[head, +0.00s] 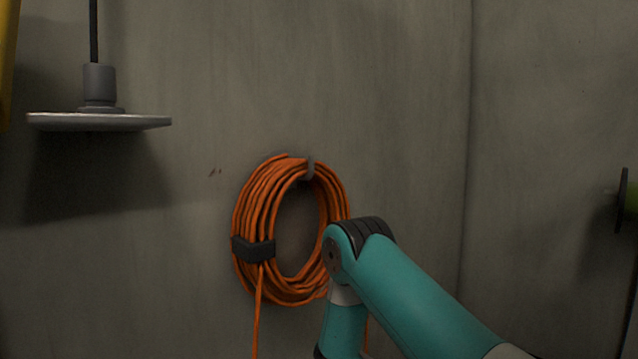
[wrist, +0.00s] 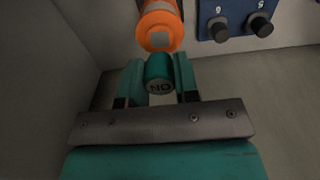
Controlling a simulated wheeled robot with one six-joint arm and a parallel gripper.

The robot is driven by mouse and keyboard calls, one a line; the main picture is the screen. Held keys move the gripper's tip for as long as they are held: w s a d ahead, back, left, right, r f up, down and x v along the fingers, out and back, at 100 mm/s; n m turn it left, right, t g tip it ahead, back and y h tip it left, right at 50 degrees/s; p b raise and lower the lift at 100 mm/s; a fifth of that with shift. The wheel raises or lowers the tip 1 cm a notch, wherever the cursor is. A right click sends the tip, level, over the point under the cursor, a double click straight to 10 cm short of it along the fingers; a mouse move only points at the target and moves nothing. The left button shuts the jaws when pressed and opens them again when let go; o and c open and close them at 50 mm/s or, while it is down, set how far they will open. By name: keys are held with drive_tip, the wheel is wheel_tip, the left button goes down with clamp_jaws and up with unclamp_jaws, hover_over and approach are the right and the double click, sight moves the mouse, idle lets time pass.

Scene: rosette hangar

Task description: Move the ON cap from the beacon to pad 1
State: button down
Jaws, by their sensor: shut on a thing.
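The ON cap (wrist: 159,73) is a small dark green cylinder in the wrist view, its lettering upside down in the picture. My gripper (wrist: 158,65) is shut on it, with one teal finger on each side. An orange cylinder with a pale square on its end (wrist: 158,25), which may be the beacon, is just beyond the cap. I cannot tell whether the cap touches it. Pad 1 is not seen in either view. The head view shows my teal arm but not my gripper.
A blue panel with two dark knobs (wrist: 237,15) is at the wrist view's upper right. In the head view, a coiled orange cable (head: 245,215) hangs on the grey wall (head: 410,120). A hanging flat plate (head: 100,121) is at upper left.

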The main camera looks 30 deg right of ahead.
drive_tip(key=shift+r+p, duration=0.95)
drive_tip(key=shift+r, duration=0.2)
drive_tip(key=s+a+f+n, duration=0.2)
drive_tip(key=s+a+f, duration=0.1)
drive_tip(key=s+a, duration=0.1)
drive_tip(key=s+a+f+n, duration=0.2)
drive_tip(key=s+a+f, duration=0.1)
drive_tip(key=a, duration=0.3)
drive_tip(key=s+a+f+n, duration=0.2)
drive_tip(key=s+a+f, duration=0.1)
drive_tip(key=s+a, duration=0.2)
drive_tip(key=shift+s+a+f, duration=0.15)
drive_tip(key=shift+s+a, duration=0.15)
drive_tip(key=shift+f, duration=2.85)
drive_tip(key=shift+f, duration=0.5)
